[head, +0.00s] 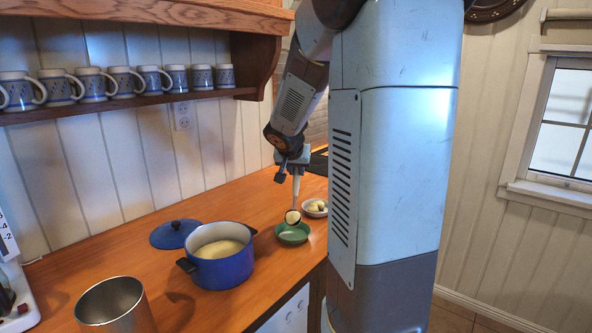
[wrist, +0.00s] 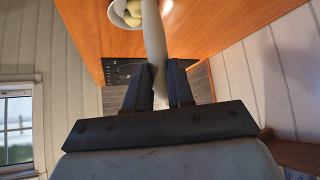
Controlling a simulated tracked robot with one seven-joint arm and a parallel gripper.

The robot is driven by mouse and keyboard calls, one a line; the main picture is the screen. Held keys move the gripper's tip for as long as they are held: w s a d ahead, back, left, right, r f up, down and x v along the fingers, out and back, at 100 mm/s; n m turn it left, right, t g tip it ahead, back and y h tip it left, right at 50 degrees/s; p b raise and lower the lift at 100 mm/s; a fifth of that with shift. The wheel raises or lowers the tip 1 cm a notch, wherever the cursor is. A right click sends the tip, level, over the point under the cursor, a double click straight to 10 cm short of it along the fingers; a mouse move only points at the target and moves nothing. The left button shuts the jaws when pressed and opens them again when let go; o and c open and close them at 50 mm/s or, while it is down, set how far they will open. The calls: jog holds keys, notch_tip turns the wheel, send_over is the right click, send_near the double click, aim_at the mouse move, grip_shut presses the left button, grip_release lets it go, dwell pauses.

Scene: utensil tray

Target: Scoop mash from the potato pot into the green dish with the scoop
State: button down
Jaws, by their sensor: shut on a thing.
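The blue potato pot (head: 222,272) stands on the wooden counter with pale mash (head: 219,249) in it. The green dish (head: 292,238) sits to its right, near the counter's front edge. My gripper (head: 296,172) is shut on the handle of the scoop (head: 295,193), which hangs down. The scoop's head, with something pale at it, is over the green dish; I cannot tell whether it touches the dish. In the wrist view the pale handle (wrist: 155,45) runs between the fingers of my gripper (wrist: 158,82); the scoop's head is not visible there.
A blue lid (head: 174,234) lies behind the pot. A white bowl (head: 314,213) of pale round items stands behind the green dish. A metal canister (head: 118,308) is at the front left. A shelf of mugs (head: 120,82) hangs on the wall.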

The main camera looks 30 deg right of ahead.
jog(key=shift+s+a+r+t+h, duration=0.25)
jog(key=shift+s+a+t+h, duration=0.15)
jog(key=shift+s+a+t, duration=0.25)
jog(key=shift+s+a+r+t+h, duration=0.2)
jog(key=shift+s+a+t+h, duration=0.25)
jog(key=shift+s+a, duration=0.3)
dwell(0.8)
